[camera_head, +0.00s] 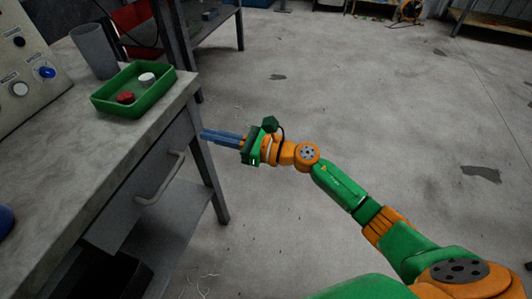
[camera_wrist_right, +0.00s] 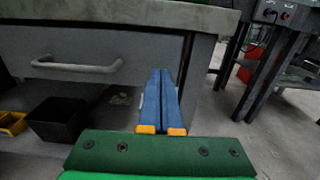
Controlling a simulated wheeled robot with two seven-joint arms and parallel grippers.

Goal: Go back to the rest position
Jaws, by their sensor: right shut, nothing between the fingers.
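My right gripper (camera_head: 221,138) reaches in from the lower right in the head view, beside the right end of the workbench. Its blue fingers are shut with nothing between them. They also show in the right wrist view (camera_wrist_right: 160,100), pointing toward the bench below its top edge. The drawer handle (camera_head: 161,178) is to the left of the fingertips and apart from them. It also shows in the right wrist view (camera_wrist_right: 76,66). The drawer looks closed there. My left gripper is not in view.
The workbench top (camera_head: 60,130) holds a green tray (camera_head: 130,108) with a red piece (camera_head: 125,98) and a white piece (camera_head: 147,79), a grey cup (camera_head: 94,50) and a control panel (camera_head: 24,70). A black bin (camera_wrist_right: 58,120) stands below. The floor on the right is clear.

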